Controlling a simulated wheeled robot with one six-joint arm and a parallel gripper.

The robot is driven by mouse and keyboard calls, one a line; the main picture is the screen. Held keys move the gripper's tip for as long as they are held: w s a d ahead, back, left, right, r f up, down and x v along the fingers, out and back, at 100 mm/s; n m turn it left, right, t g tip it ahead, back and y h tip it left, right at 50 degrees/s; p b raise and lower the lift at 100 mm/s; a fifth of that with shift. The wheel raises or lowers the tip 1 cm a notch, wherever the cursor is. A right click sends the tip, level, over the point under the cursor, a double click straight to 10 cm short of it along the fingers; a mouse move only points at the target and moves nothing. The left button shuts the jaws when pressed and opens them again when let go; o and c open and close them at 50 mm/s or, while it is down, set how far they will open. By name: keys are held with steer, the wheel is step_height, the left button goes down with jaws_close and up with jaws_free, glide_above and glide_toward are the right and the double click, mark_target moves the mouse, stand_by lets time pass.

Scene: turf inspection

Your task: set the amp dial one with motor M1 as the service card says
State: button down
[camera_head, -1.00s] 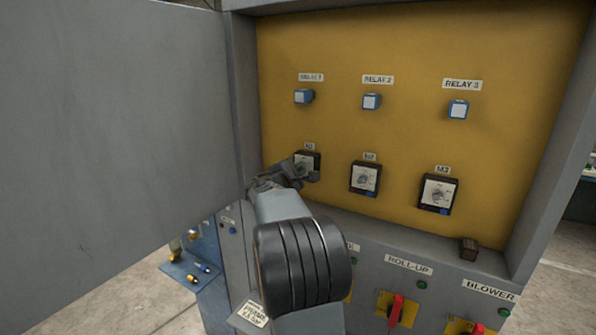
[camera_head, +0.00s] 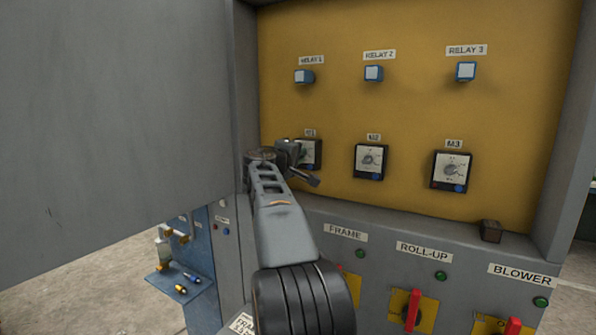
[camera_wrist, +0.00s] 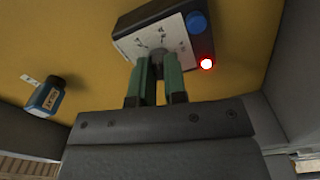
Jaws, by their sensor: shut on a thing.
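The M1 dial unit (camera_head: 313,151) is on the yellow panel, below the relay 1 label, and my gripper partly covers it. The wrist view shows it close: a dark box with a white scale face (camera_wrist: 133,40), a blue button (camera_wrist: 196,22) and a glowing red lamp (camera_wrist: 207,64). My gripper (camera_wrist: 157,62) is shut on its small dark knob (camera_wrist: 157,51), with a green finger on each side. The fingers hide part of the knob and scale, so the setting cannot be read. In the head view my gripper (camera_head: 305,160) is in front of M1. No readable service card shows.
The M2 dial (camera_head: 369,161) and M3 dial (camera_head: 452,171) are to the right. Relays (camera_head: 304,76) sit above. The open grey door (camera_head: 115,110) blocks the left. Red-handled switches (camera_head: 412,309) are below.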

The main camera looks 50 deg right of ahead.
steer(key=shift+f+m+b, duration=0.1)
steer(key=shift+m+b, duration=1.3)
steer(key=c, duration=1.2)
jaws_free()
steer(key=shift+o, duration=0.2)
steer(key=shift+a, duration=0.1)
steer(key=b+v, duration=0.3)
steer(key=v, duration=1)
steer(key=shift+a, duration=0.35)
